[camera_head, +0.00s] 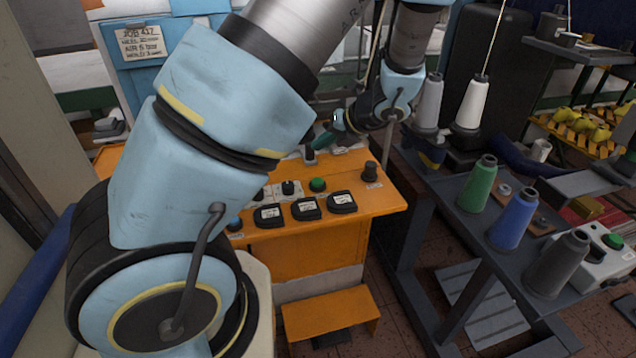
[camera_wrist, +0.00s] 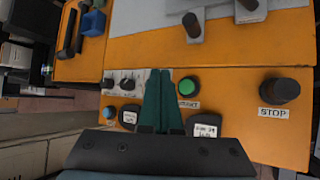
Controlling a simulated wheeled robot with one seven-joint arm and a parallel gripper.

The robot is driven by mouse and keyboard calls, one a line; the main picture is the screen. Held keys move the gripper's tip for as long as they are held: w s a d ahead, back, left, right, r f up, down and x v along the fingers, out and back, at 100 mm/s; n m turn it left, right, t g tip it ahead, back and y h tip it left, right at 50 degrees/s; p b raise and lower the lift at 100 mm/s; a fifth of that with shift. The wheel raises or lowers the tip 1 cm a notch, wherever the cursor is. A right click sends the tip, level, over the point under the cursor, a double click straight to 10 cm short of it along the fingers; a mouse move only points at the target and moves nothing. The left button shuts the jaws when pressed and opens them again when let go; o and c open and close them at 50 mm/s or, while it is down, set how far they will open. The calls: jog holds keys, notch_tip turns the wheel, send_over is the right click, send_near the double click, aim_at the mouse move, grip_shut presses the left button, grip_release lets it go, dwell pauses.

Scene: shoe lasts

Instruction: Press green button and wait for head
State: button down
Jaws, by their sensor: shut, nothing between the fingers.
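The green button (camera_head: 318,185) sits on the top of the orange control panel (camera_head: 350,170), left of a black knob. In the wrist view the green button (camera_wrist: 187,86) lies just right of my gripper's fingertips, with a partly covered label below it. My gripper (camera_wrist: 159,74) is shut and empty, its two dark green fingers side by side. In the head view my gripper (camera_head: 322,140) hangs over the back of the panel, above and behind the button. It appears apart from the button. No head can be made out clearly.
A black STOP knob (camera_wrist: 279,91) stands right of the green button. Several black gauges (camera_head: 306,209) line the panel's front. Another green button (camera_head: 612,241) is on a grey box at right, near thread cones (camera_head: 478,183). My arm covers the panel's left part.

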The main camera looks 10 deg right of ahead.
jog(key=b, duration=0.6)
send_over(321, 183)
notch_tip(321, 183, down, 6)
jog(key=shift+w+f, duration=0.1)
jog(key=shift+f, duration=0.85)
jog(key=shift+f, duration=0.1)
dwell(0.8)
jog(key=shift+f, duration=0.3)
jog(key=shift+f+b, duration=0.3)
jog(key=shift+f, duration=0.2)
dwell(0.6)
jog(key=shift+r, duration=0.15)
jog(key=shift+r+p, duration=0.75)
jog(key=shift+p, duration=0.25)
